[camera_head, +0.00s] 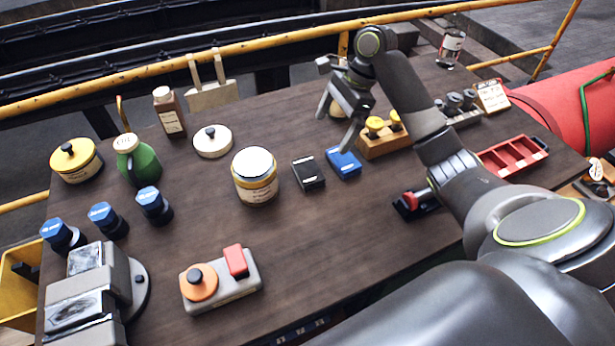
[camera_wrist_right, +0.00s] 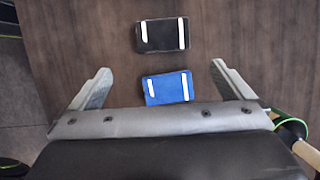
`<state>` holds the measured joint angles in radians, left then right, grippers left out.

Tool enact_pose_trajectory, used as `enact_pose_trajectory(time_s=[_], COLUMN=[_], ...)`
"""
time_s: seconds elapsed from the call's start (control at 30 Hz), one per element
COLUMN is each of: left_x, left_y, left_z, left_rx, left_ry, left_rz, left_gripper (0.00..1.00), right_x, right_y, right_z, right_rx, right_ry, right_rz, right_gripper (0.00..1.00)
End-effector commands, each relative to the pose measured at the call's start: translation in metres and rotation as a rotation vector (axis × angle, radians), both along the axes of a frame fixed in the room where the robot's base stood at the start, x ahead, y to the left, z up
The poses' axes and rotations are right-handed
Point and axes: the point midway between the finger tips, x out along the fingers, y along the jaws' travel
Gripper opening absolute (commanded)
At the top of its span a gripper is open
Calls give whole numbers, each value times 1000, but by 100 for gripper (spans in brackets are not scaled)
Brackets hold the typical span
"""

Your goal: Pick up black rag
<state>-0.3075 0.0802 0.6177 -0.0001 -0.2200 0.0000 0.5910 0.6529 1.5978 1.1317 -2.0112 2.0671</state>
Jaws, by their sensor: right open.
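The black rag (camera_head: 308,173) is a small folded pad with pale strips, lying flat on the wooden table. In the right wrist view, the black rag (camera_wrist_right: 162,35) is at the top middle, beyond the fingertips. A similar blue rag (camera_head: 342,162) lies just right of it. In the wrist view, the blue rag (camera_wrist_right: 168,88) is between my fingers, nearer the palm. My right gripper (camera_head: 338,122) is open and empty, above the table and behind the rags in the head view. My left gripper is not in view.
A cream-labelled jar (camera_head: 255,178) stands close left of the black rag. A wooden block with yellow knobs (camera_head: 384,136) is right of the blue rag. A red tray (camera_head: 512,157) is further right. Bare tabletop lies in front of the rags.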

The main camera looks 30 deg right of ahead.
Motion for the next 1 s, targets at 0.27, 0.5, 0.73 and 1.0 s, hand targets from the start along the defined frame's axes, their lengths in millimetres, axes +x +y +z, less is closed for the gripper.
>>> enact_pose_trajectory(time_s=[0.27,0.5,0.73,1.0], left_x=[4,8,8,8], left_y=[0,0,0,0], left_z=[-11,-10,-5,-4], left_rx=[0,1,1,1], left_ry=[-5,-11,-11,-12], left_rz=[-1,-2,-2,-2], left_gripper=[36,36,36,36], right_x=[2,3,8,9], right_y=[23,32,45,54], right_z=[-53,-76,-98,-123], right_rx=[3,1,4,-1], right_ry=[2,-1,1,0], right_rz=[1,1,2,1], right_gripper=[100,100,100,100])
